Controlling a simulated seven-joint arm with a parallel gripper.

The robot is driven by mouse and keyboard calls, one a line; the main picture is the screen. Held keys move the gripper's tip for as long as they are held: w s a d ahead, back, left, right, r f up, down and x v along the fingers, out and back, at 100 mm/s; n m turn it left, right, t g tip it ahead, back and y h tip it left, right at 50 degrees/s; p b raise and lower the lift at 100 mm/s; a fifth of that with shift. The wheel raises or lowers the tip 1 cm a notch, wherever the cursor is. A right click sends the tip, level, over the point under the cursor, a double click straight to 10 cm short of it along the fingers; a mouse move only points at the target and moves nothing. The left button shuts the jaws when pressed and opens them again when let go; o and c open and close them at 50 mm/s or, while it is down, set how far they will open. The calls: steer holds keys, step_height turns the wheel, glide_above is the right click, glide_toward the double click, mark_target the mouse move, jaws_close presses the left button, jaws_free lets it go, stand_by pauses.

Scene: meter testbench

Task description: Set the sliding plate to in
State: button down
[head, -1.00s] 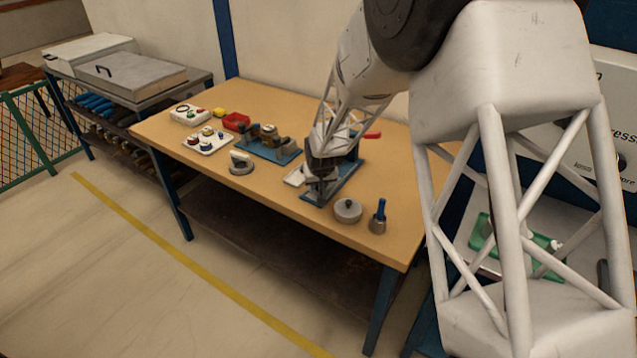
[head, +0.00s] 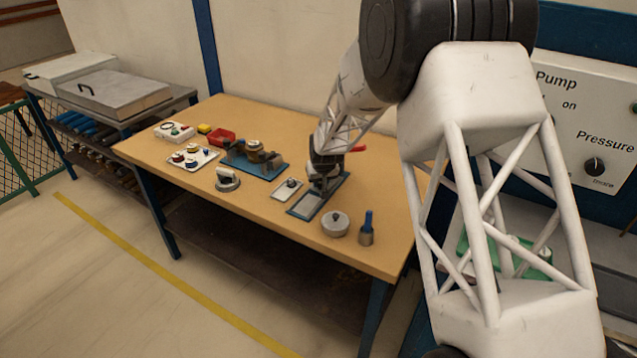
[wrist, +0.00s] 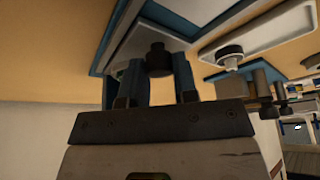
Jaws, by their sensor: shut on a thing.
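The sliding plate (wrist: 140,40) is pale grey with a dark round knob (wrist: 158,60) and lies in a blue frame (wrist: 108,38) in the wrist view. My gripper (wrist: 158,72) has its two blue fingers on either side of the knob, shut on it. In the head view my gripper (head: 322,184) is low over the blue frame (head: 293,210), toward its back part. The front part of the frame shows a bare grey bed. The plate itself is mostly hidden by my gripper there.
A small pale plate with a knob (head: 280,194) lies just left of the frame. A round lidded weight (head: 335,226) and a blue-handled tool (head: 367,230) stand to the right front. A red handle (head: 358,149) is behind my gripper.

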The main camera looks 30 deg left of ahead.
steer(key=c, duration=0.9)
jaws_free()
steer(key=shift+w+d, duration=0.1)
steer(key=shift+w, duration=0.1)
steer(key=shift+r, duration=0.15)
steer(key=v, duration=0.7)
steer(key=shift+r, duration=0.25)
steer(key=shift+s+d, duration=0.1)
